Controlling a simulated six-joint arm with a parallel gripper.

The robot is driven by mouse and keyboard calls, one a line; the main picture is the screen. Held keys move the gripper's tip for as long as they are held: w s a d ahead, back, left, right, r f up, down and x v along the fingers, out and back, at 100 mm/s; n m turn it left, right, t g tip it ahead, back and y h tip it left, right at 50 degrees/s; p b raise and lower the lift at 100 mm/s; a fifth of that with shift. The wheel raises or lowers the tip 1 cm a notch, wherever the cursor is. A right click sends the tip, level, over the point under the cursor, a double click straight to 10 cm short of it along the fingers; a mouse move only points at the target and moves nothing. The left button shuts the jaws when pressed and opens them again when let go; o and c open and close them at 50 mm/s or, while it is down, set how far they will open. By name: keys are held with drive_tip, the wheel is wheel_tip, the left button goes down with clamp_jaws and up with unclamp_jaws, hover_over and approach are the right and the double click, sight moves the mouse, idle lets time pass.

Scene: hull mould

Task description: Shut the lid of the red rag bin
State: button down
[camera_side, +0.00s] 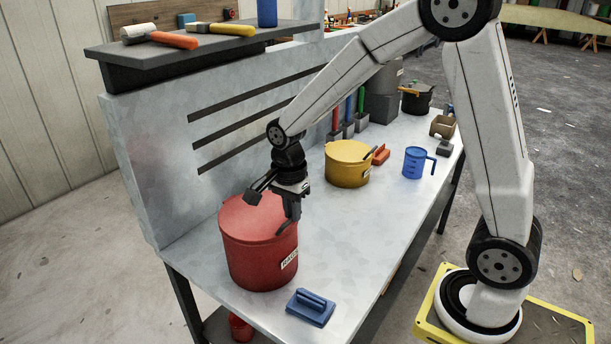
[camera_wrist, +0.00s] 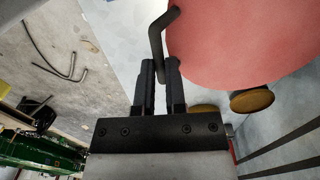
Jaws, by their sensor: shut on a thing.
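The red rag bin (camera_side: 262,262) stands upright at the near left end of the bench, with a pale label on its front. Its red lid (camera_side: 243,217) lies about level over the mouth, and I see no clear gap at the rim. My gripper (camera_side: 291,220) is at the lid's right edge, pointing down. In the wrist view the red lid (camera_wrist: 250,35) fills the upper right, with a bent dark handle (camera_wrist: 156,38) at its edge. The handle runs between the fingertips of my gripper (camera_wrist: 160,66), which is shut on it.
A blue float (camera_side: 311,306) lies just right of the bin. A yellow bin (camera_side: 348,165), a red brush (camera_side: 381,155) and a blue jug (camera_side: 414,162) stand farther back. A slotted panel (camera_side: 225,115) with a dark shelf (camera_side: 180,60) rises behind the bin.

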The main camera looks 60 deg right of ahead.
drive_tip(key=c, duration=0.7)
unclamp_jaws()
drive_tip(key=shift+s+f, duration=0.3)
drive_tip(key=shift+s, duration=0.1)
drive_tip(key=shift+w+r, duration=0.1)
drive_tip(key=shift+r, duration=0.05)
drive_tip(key=shift+r, duration=0.45)
drive_tip(key=shift+w+r, duration=0.2)
drive_tip(key=shift+r, duration=3.15)
drive_tip(key=shift+f, duration=0.1)
